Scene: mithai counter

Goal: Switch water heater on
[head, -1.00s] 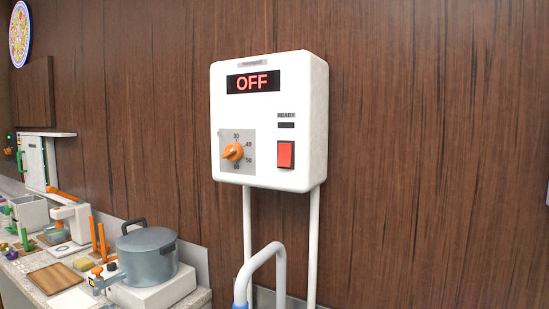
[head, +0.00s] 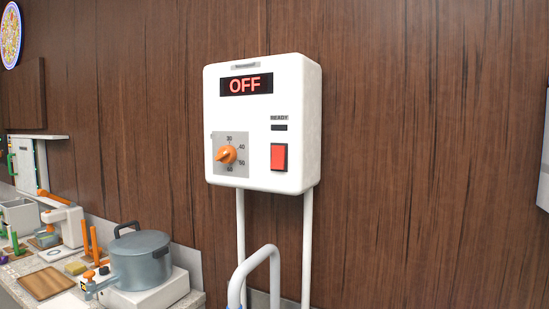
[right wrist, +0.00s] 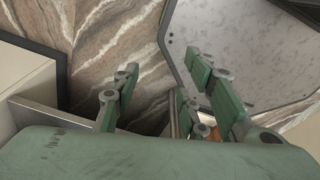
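The water heater (head: 262,90) is a white box on the brown wall in the head view. Its display (head: 246,85) reads OFF in red letters. An orange dial (head: 226,154) sits at its lower left, on a grey plate marked with numbers. A red rocker switch (head: 279,157) sits at its lower right, below a dark READY indicator (head: 279,128). Neither gripper shows in the head view, and nothing touches the heater. My right gripper (right wrist: 165,90) shows in the right wrist view with its green fingers spread apart and nothing held between them.
Two white pipes run down from the heater, with a curved white tap (head: 262,262) in front. A grey pot (head: 140,258) stands on a white stove at the left, on a cluttered counter. A white object (head: 544,165) is at the right edge. Wall around the heater is clear.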

